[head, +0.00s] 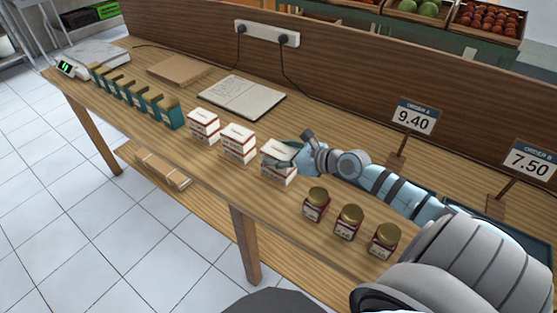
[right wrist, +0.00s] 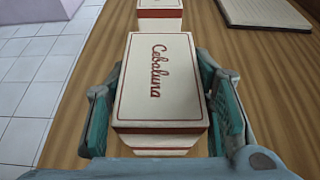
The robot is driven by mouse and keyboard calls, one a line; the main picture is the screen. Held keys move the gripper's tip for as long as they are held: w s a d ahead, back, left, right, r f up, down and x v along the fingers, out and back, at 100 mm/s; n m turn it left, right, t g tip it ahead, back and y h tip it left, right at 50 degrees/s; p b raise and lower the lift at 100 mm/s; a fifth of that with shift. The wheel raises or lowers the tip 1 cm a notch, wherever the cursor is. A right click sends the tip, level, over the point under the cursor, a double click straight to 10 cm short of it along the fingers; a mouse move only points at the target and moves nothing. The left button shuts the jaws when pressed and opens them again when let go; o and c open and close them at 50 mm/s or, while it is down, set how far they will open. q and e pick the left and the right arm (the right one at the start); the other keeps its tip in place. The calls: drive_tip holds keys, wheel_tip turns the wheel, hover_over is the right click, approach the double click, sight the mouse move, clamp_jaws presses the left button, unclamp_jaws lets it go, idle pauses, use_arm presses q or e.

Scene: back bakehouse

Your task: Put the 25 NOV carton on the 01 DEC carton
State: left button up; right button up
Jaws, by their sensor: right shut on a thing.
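Three white cartons with red trim stand in a row on the wooden bench in the head view: a left one (head: 203,126), a middle one (head: 238,144) and a right one (head: 277,174). Their date prints are too small to read, so I cannot tell which is 25 NOV or 01 DEC. My right gripper (head: 287,155) is shut on the right carton. In the right wrist view the held carton (right wrist: 158,80), lettered "Cebaluna", sits between both fingers (right wrist: 160,120). Another carton (right wrist: 160,12) stands just beyond it. Whether the held carton touches the bench is unclear. My left gripper is out of view.
Three gold-lidded jars (head: 348,222) stand right of the cartons. Several teal packets (head: 130,92) line the left side. Price signs (head: 414,118) stand at the right.

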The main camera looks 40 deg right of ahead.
drive_tip(key=shift+f, duration=0.4)
drive_tip(key=shift+r, duration=0.1)
drive_tip(key=shift+f, duration=0.25)
drive_tip(key=o, duration=0.8)
drive_tip(key=shift+s+f, duration=0.1)
drive_tip(key=o, duration=0.4)
drive_tip(key=shift+c, duration=0.2)
drive_tip(key=shift+o, duration=0.5)
